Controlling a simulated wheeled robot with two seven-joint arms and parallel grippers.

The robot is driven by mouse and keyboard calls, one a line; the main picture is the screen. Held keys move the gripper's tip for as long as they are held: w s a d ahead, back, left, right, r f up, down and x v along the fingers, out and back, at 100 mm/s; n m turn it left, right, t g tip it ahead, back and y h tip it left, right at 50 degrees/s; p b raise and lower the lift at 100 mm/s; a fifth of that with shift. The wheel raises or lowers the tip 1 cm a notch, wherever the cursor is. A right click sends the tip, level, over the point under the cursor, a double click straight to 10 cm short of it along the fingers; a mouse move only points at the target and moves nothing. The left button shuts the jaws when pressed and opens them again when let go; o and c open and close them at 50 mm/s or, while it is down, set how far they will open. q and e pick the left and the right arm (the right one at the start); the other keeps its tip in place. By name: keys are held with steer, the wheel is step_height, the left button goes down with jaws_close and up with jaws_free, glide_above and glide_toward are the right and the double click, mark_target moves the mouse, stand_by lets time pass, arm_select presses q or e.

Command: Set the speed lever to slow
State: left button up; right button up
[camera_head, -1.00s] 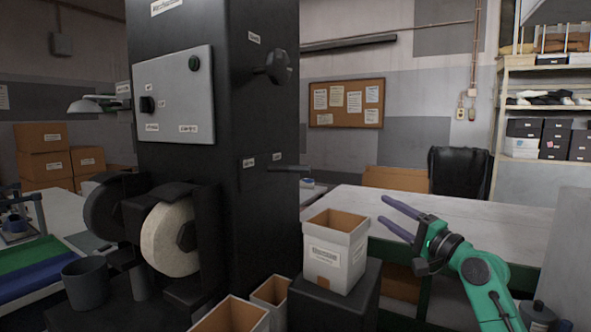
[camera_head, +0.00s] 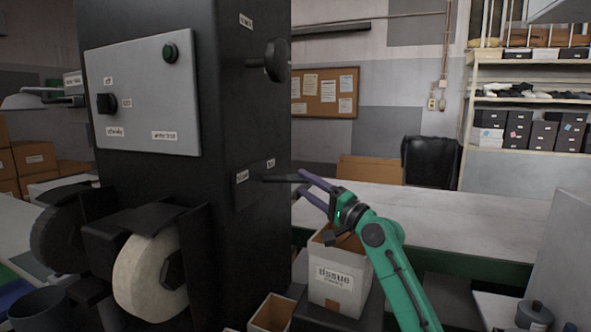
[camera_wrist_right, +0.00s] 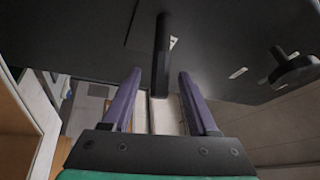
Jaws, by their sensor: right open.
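The speed lever (camera_head: 281,180) is a thin dark bar standing out from the right side face of the black machine (camera_head: 235,230). A small label sits on either side of its root, too small to read surely. My right gripper (camera_head: 301,184), with purple fingers on a green arm, is open at the lever's outer end. In the right wrist view the lever (camera_wrist_right: 161,50) runs between the two spread fingers, with a gap on each side; the gripper is not closed on it. My left gripper is out of view.
A white box labelled tissue (camera_head: 338,278) stands below my right gripper. A dark knob (camera_head: 275,60) juts out above the lever. A grinding wheel (camera_head: 150,275) is at the machine's front. A long workbench (camera_head: 450,215) lies behind my right arm.

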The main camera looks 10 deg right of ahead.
mark_target(296, 180)
steer(key=x, duration=0.3)
steer(key=shift+w+a+r+p, duration=0.15)
steer(key=shift+w+p, duration=0.05)
steer(key=shift+p, duration=0.15)
steer(key=shift+w+a, duration=0.1)
steer(key=shift+w, duration=0.05)
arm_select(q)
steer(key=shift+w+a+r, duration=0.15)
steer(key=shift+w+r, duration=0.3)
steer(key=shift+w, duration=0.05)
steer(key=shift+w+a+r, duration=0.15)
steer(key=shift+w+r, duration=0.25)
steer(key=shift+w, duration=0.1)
arm_select(e)
steer(key=shift+c, duration=0.3)
jaws_close()
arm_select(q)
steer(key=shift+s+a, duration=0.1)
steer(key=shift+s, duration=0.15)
